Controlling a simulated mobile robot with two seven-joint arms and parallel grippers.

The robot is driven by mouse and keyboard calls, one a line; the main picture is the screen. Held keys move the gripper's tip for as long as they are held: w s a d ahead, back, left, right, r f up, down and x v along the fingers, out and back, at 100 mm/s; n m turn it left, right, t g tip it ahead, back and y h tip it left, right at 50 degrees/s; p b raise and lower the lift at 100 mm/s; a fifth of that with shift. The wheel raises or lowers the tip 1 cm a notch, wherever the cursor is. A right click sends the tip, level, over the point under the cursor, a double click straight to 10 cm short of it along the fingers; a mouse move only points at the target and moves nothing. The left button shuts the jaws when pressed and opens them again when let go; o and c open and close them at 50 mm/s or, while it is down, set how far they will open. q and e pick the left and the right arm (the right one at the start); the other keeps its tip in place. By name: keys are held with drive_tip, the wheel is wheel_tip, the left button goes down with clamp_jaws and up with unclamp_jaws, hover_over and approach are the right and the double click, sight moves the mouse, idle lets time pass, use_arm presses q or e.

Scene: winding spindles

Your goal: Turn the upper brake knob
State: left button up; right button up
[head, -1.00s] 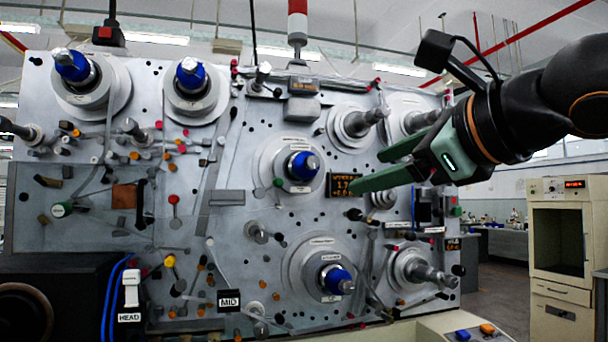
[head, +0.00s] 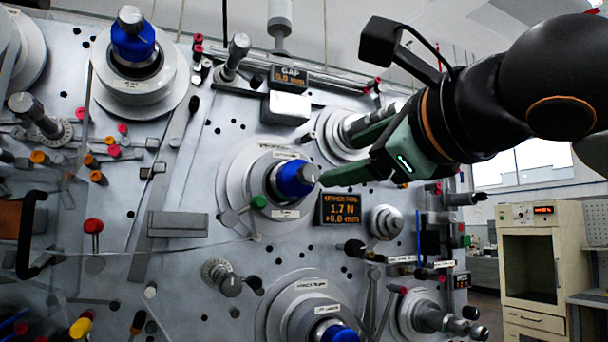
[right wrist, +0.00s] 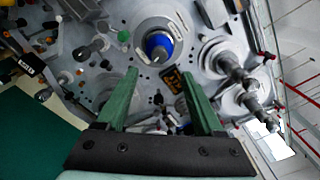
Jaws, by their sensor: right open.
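The upper of two blue knobs in the middle of the grey panel, the upper brake knob (head: 297,178), has a grey tip and sits on a round silver disc. It also shows in the right wrist view (right wrist: 158,46), ahead of the fingertips and between their lines. My right gripper (head: 338,155) is open and empty, with green fingers pointing left towards the knob. Its lower fingertip appears close to the knob's right side in the head view; I cannot tell whether it touches. The right wrist view shows the open fingers (right wrist: 160,68) with a gap before the knob.
A lit display (head: 341,209) reading 1.7 N is just right of the knob. A green-tipped lever (head: 258,202) stands at its lower left. Another blue knob (head: 338,332) is below. Silver spindles (head: 350,130) stick out behind my right fingers. A cream cabinet (head: 535,255) stands right.

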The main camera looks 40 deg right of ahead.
sight(311, 172)
drive_tip(key=p+x, duration=0.1)
drive_tip(key=x, duration=1)
drive_tip(key=shift+w+f+p, duration=0.1)
drive_tip(key=shift+w+p, duration=0.05)
drive_tip(key=shift+p, duration=0.15)
clamp_jaws()
